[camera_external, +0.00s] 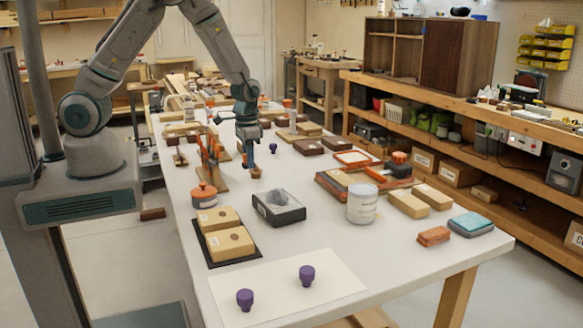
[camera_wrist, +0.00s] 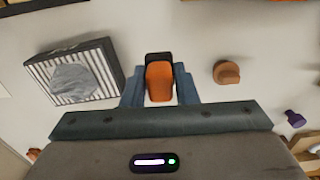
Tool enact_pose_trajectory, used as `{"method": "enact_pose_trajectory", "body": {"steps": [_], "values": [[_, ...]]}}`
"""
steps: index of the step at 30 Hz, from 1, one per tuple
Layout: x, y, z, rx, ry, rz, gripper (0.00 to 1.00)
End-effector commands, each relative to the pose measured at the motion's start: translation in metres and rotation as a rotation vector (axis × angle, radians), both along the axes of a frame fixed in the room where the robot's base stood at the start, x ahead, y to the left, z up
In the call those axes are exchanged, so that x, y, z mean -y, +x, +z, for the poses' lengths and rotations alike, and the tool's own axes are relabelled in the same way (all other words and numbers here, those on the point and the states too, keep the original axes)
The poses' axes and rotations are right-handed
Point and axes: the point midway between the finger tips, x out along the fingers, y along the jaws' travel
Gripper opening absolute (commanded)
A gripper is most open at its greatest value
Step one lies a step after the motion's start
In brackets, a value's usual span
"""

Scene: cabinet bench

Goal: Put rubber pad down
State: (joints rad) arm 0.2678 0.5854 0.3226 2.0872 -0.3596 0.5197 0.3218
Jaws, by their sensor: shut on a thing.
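My gripper (camera_wrist: 160,88) is shut on a small orange piece with a dark edge, which appears to be the rubber pad (camera_wrist: 160,80). The piece sits between the two blue-grey fingers in the wrist view. In the external view my gripper (camera_external: 248,163) points down over the white table (camera_external: 330,235), close to its surface. The held piece is hard to make out there, and I cannot tell whether it touches the table. A small brown knob (camera_wrist: 227,72) stands to the right of the fingers in the wrist view.
A dark box with a grey lump (camera_external: 278,207) stands in front of my gripper; it also shows in the wrist view (camera_wrist: 75,75). Orange clamps (camera_external: 209,155) stand close left. A purple peg (camera_external: 273,148) is behind. Bare table lies around the brown knob.

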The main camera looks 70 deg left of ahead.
Motion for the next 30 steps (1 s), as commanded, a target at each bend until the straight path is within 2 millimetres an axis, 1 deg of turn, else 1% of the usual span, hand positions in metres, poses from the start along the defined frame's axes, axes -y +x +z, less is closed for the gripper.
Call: {"method": "enact_pose_trajectory", "body": {"steps": [23,26,29,30], "values": [[0.002,0.000,0.000,0.001,-0.001,-0.004,0.04],[0.017,0.001,-0.001,0.000,-0.004,-0.044,0.04],[0.049,0.000,-0.002,-0.001,-0.010,-0.136,0.04],[0.066,-0.001,-0.002,-0.003,-0.014,-0.185,0.04]]}}
